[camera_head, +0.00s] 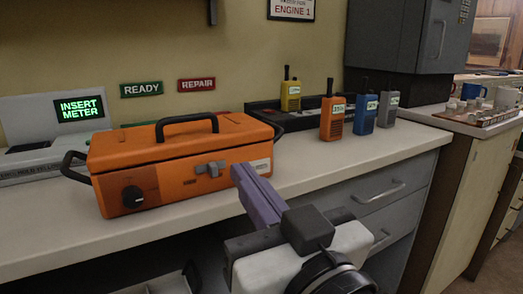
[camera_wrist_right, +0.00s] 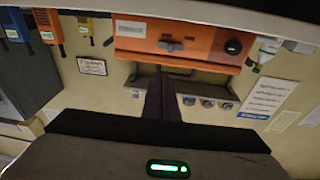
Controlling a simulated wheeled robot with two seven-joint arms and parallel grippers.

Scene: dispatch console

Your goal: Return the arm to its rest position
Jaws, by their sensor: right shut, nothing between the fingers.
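My right arm comes in from the bottom right in the head view. Its gripper (camera_head: 243,174) has purple fingers, shut together with nothing between them. The fingertips point toward the front of an orange case (camera_head: 180,165) on the counter, near its right end; I cannot tell if they touch it. In the wrist view the shut fingers (camera_wrist_right: 160,85) show in the middle, with the orange case (camera_wrist_right: 190,40) beyond them, upside down. The case has a black top handle, a dark knob and a grey latch. My left gripper is not in view.
A white counter (camera_head: 350,155) holds yellow (camera_head: 291,96), orange (camera_head: 332,118), blue (camera_head: 366,113) and grey (camera_head: 389,108) radios. A tester with an "INSERT METER" screen (camera_head: 79,107) stands at left. A grey cabinet (camera_head: 410,35) stands behind. Drawers (camera_head: 390,193) lie below the counter.

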